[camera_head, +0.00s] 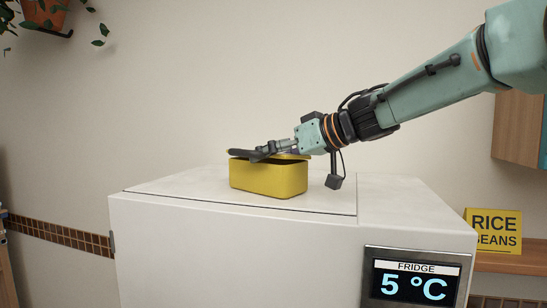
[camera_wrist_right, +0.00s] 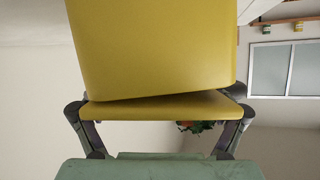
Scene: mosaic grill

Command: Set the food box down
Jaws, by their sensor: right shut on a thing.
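The food box (camera_head: 268,178) is a yellow rectangular box with rounded edges, upright on top of the white fridge (camera_head: 230,260). I cannot tell for sure whether its base touches the top. My right gripper (camera_head: 262,152) comes in from the upper right and is shut on the box at its yellow lid, with dark fingers across the top. A dark gap shows between lid and body at the right. In the right wrist view the box (camera_wrist_right: 155,50) fills the upper middle, and the lid (camera_wrist_right: 165,106) lies between the fingers. My left gripper is out of view.
The fridge top has free room on both sides of the box. A display (camera_head: 415,280) on the fridge front reads 5 °C. A yellow rice and beans sign (camera_head: 493,231) stands on a wooden shelf at the right. A potted plant (camera_head: 45,12) hangs at the upper left.

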